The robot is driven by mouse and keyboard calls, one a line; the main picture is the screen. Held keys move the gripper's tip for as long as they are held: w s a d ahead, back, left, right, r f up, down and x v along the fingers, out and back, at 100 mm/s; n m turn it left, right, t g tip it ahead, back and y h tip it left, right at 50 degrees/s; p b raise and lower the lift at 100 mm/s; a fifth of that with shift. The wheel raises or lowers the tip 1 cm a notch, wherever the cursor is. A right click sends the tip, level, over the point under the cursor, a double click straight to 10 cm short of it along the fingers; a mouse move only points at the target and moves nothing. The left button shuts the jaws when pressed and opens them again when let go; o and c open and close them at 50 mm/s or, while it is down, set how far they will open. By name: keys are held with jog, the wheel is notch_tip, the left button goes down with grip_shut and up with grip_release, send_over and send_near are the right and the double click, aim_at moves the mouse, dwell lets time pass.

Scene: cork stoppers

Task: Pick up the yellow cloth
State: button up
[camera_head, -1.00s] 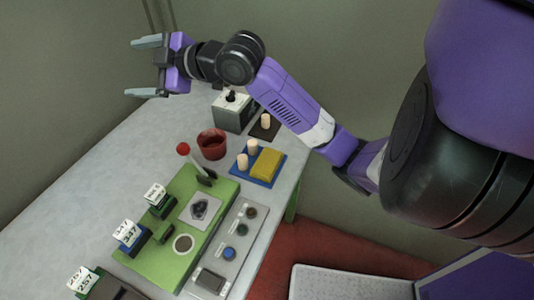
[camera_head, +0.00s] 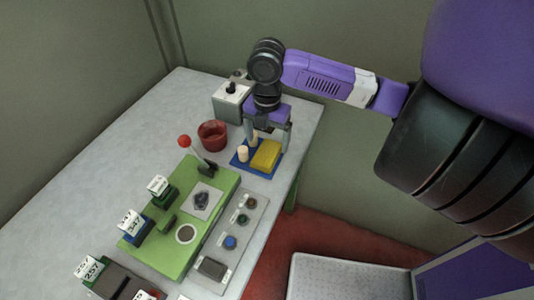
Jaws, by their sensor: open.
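The yellow cloth (camera_head: 265,156) is a small folded block lying on a blue mat (camera_head: 240,164) near the right edge of the table. My gripper (camera_head: 267,143) points down over the mat and is open and empty. Its fingers stand apart, one at the left and one at the right, at the far end of the cloth. The fingertips overlap the mat area in the picture, and I cannot tell their exact height or whether they touch anything.
A pale cork stopper (camera_head: 243,154) stands left of the cloth, and another is partly hidden by my gripper. A red pot (camera_head: 212,135) and a grey box (camera_head: 231,102) stand close by. A green board (camera_head: 172,250) holds several items. The table's left side is clear.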

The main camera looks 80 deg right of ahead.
aim_at(267, 152)
jog(key=shift+a+f+p, duration=0.1)
jog(key=shift+f+p, duration=0.3)
jog(key=shift+f, duration=1.8)
jog(key=c, duration=1.4)
jog(key=shift+r, duration=0.15)
jog(key=shift+c, duration=0.2)
notch_tip(267, 152, up, 20)
jog(key=b, duration=0.1)
